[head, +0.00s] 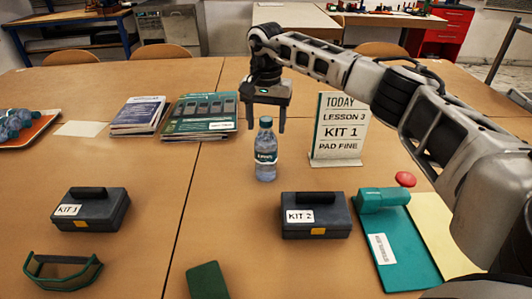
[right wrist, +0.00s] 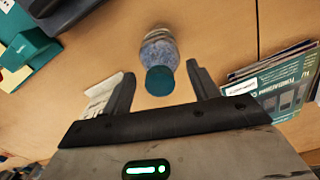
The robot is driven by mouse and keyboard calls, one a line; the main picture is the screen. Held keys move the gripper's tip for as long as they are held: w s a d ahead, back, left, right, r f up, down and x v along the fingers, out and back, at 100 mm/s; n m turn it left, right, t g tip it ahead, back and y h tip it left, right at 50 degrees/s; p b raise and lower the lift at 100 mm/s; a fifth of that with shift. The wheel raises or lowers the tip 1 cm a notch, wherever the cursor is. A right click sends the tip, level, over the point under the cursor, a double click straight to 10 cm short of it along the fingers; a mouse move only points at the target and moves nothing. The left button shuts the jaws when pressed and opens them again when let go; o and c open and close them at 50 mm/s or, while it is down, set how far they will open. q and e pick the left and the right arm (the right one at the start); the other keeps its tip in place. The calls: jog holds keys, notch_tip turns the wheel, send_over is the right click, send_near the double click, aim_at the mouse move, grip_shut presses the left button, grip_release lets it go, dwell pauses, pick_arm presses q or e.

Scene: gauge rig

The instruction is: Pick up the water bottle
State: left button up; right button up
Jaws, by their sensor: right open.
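The water bottle (head: 265,152) stands upright on the table in the middle of the head view, with a teal cap and a dark label. My right gripper (head: 266,125) is open and points down around the bottle's cap level, with its fingers to either side of the top. In the right wrist view the bottle (right wrist: 160,50) shows cap-first between the two open fingers (right wrist: 160,85), with gaps on both sides. I cannot tell the exact depth between fingers and bottle. My left gripper is not in view.
A sign (head: 339,130) stands right of the bottle. A KIT 2 case (head: 316,222) sits in front, a KIT 1 case (head: 92,215) at left. Booklets (head: 205,116) lie left. A tray of bottles (head: 22,130) is far left.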

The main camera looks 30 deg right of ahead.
jog(key=shift+f, duration=0.2)
grip_shut()
jog(key=shift+r, duration=0.1)
